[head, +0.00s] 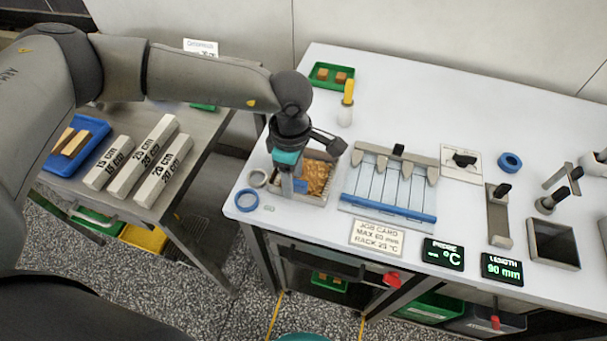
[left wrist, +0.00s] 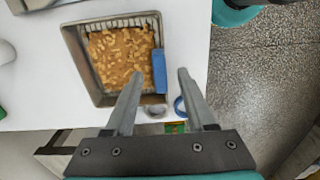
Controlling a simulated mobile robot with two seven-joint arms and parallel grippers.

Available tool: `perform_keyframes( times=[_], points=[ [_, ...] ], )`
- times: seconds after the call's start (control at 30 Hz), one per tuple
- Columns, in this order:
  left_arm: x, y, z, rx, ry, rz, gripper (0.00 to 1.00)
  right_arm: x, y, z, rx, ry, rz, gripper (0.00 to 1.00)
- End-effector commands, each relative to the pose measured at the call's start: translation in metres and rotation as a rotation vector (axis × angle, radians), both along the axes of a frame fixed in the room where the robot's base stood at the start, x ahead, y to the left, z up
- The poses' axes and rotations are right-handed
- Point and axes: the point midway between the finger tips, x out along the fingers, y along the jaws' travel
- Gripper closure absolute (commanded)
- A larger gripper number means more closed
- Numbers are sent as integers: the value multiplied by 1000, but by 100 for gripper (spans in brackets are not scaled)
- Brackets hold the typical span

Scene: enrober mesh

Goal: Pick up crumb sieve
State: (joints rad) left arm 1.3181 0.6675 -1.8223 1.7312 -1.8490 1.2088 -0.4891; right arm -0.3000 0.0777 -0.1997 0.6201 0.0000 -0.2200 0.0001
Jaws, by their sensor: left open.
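The crumb sieve, which I take to be the square grey metal pan with a wire mesh (head: 312,198), stands at the left end of the white table. It also shows in the left wrist view (left wrist: 76,62), with brown crumbs in it. A blue block (left wrist: 159,70) sits at its right side in that view. My left gripper (head: 291,192) points down over the sieve's near left side and partly hides it. In the left wrist view its fingers (left wrist: 160,78) are apart, with the blue block seen between their tips. Contact cannot be told. My right gripper is not in view.
A blue ring (head: 246,200) and a small grey ring (head: 258,178) lie left of the sieve. A slatted rack with a blue front bar (head: 400,207) stands close on the right. A yellow-handled tool (head: 347,100) and green tray (head: 322,82) are behind.

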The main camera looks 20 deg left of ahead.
Motion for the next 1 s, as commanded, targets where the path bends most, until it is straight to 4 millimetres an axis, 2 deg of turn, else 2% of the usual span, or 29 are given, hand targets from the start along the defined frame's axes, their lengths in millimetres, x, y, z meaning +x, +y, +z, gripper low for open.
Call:
perform_keyframes(
  times=[0.1,0.33,0.8,1.0],
  points=[
    [0,0,-10,0,1,0,45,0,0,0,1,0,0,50],
    [0,0,-10,0,0,-1,45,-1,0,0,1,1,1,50],
    [0,0,-10,-1,0,0,98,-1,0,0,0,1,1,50],
    [0,0,-10,-1,0,0,100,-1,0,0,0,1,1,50]
  ],
)
